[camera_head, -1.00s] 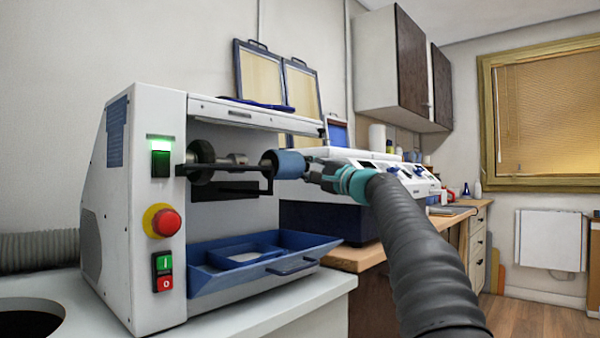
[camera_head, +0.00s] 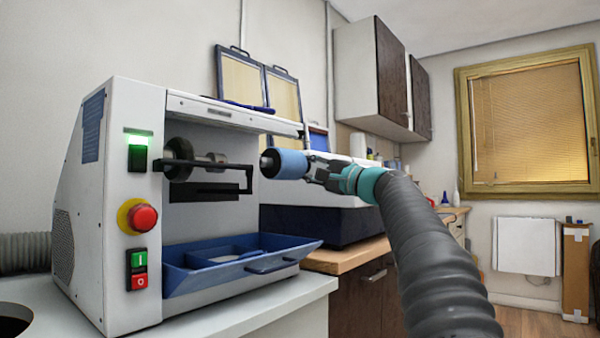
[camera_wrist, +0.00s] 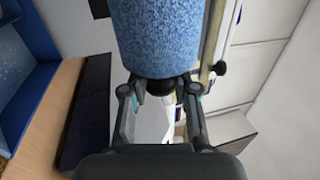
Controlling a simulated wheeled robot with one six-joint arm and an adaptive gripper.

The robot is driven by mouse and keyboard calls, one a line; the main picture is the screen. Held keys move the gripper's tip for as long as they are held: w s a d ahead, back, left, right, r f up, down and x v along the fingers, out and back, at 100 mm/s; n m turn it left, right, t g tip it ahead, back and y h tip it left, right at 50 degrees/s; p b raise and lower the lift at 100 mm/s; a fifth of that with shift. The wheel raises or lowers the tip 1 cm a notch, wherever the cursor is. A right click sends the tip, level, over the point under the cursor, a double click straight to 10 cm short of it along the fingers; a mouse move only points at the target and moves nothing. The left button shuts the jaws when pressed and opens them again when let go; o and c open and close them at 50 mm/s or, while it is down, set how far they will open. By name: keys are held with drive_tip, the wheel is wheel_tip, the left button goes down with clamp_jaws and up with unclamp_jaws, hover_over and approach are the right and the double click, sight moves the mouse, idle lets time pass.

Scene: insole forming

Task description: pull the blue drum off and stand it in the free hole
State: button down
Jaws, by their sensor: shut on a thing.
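The blue drum (camera_head: 285,164) lies sideways in the air at the right opening of the white machine (camera_head: 130,290). Its dark left end shows, with a gap between it and the shaft parts (camera_head: 212,160) inside. My gripper (camera_head: 312,167) is at the drum's right end. In the wrist view the speckled blue drum (camera_wrist: 157,35) fills the top, and my gripper (camera_wrist: 160,92) is shut on the dark knob at its end. No rack with a free hole is recognisable in these views.
A blue tray (camera_head: 285,264) sticks out below the drum. A wooden counter (camera_head: 345,258) with a dark-based white unit (camera_head: 315,226) stands behind my arm.

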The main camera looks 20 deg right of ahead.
drive_tip(key=shift+r+b+v, duration=0.2)
drive_tip(key=shift+b+v, duration=0.1)
drive_tip(key=shift+v, duration=0.65)
drive_tip(key=shift+r+b+v, duration=0.25)
drive_tip(key=shift+v, duration=0.7)
drive_tip(key=shift+r+b+v, duration=0.2)
drive_tip(key=shift+b+v, duration=0.1)
drive_tip(key=shift+v, duration=0.6)
drive_tip(key=shift+s+d, duration=0.15)
